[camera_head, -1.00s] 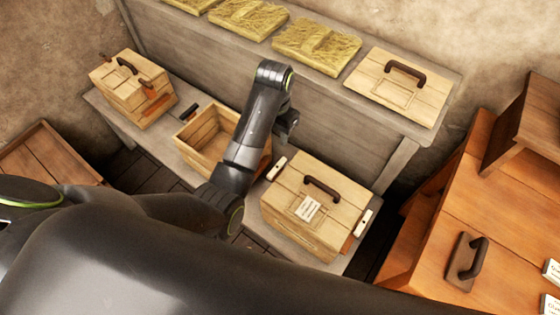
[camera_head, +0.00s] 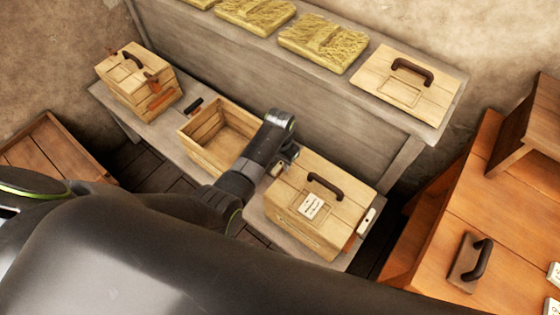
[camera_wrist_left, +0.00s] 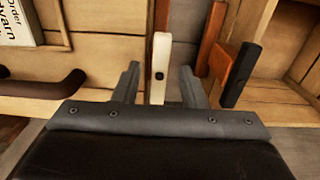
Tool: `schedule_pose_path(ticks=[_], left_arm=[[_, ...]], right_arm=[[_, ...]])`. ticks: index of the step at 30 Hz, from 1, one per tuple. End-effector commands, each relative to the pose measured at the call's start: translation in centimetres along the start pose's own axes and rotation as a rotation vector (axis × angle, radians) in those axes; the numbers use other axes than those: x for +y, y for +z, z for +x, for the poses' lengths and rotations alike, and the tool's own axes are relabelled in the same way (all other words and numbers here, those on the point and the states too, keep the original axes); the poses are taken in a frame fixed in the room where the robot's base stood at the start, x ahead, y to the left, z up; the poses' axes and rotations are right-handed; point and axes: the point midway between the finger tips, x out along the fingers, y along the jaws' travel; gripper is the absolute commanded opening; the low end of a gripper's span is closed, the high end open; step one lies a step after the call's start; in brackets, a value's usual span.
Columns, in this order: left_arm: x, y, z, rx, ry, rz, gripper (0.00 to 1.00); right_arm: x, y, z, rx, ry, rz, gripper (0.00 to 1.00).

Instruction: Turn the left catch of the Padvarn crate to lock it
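The Padvarn crate (camera_head: 345,205) is the closed, pale wooden box with a dark handle (camera_head: 325,185) and a white label (camera_head: 311,205). In the left wrist view its label (camera_wrist_left: 20,22) reads "Padvarn". Its white left catch (camera_head: 278,168) is partly hidden by my left gripper (camera_head: 283,158) in the head view. In the left wrist view the white catch (camera_wrist_left: 160,65) stands between the two open fingers of that gripper (camera_wrist_left: 158,90), with gaps on both sides; I cannot tell whether either finger touches it. The white right catch (camera_head: 367,221) is on the crate's other side. My right gripper is not in view.
An open, empty crate (camera_head: 190,150) stands just left of the Padvarn crate. Another closed crate (camera_head: 135,85) is at the far left. A lid (camera_head: 400,90) and straw-coloured pads (camera_head: 322,43) lie on the shelf behind. A dark-ended catch (camera_wrist_left: 240,75) shows right of my fingers.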

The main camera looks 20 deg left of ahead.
Motion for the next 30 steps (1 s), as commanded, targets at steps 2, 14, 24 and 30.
schedule_pose_path(ticks=[2,14,24,30], left_arm=[[-0.01,-0.01,0.4,0.0,0.0,0.0,0.38],[0.0,-0.02,0.58,0.001,0.0,0.0,0.29],[0.0,-0.02,0.56,0.001,0.0,-0.001,0.0],[0.02,-0.03,0.48,0.001,0.0,-0.027,0.0]], right_arm=[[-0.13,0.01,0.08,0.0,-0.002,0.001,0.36],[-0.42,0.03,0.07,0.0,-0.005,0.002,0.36],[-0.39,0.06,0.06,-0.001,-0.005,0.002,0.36],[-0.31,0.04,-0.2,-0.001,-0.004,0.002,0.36]])
